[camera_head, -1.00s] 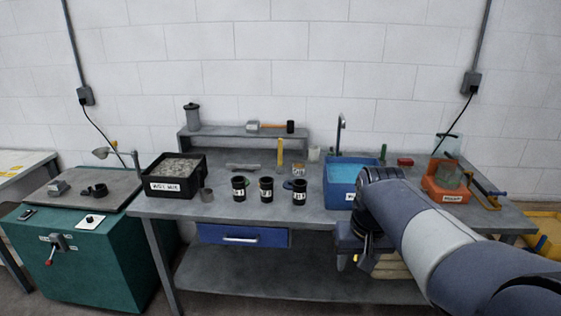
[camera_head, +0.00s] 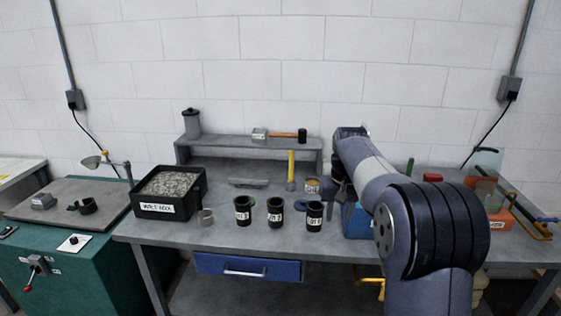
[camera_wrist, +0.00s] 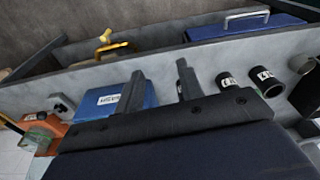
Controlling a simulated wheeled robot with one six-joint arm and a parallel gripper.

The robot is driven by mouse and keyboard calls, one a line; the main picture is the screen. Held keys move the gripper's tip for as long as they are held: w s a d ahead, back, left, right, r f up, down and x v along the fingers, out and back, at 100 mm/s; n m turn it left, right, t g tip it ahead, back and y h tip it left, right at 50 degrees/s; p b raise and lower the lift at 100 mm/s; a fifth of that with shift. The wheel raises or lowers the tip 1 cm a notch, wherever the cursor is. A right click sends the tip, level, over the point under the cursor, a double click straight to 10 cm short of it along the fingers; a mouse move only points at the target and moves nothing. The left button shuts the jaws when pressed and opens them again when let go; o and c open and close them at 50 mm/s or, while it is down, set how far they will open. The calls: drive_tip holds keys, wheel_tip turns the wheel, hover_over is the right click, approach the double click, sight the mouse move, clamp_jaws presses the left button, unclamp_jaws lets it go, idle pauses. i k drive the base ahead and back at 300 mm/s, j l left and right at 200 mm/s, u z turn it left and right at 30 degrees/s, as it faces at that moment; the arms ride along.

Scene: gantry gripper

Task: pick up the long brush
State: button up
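I cannot pick out the long brush with certainty. A tool with a yellow handle (camera_head: 291,165) and a greyish lower end is at the back of the bench, in front of the shelf. It may be the brush. A second tool with an orange handle (camera_head: 284,136), a grey head and a black end lies on the shelf. My gripper (camera_wrist: 159,68) shows two fingers spread apart with nothing between them, above the bench near the blue bin (camera_wrist: 145,97). In the head view my arm mostly hides the gripper, right of the yellow-handled tool.
Several black cups (camera_head: 275,212) stand near the bench's front. A black crate of grey stones (camera_head: 160,208) is at left, an orange bin (camera_head: 497,217) at right. The low shelf (camera_head: 250,147) runs along the back. A blue drawer (camera_wrist: 245,27) hangs under the bench.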

sight(291, 160)
drive_tip(key=i+u, duration=0.2)
drive_tip(key=i, duration=1.5)
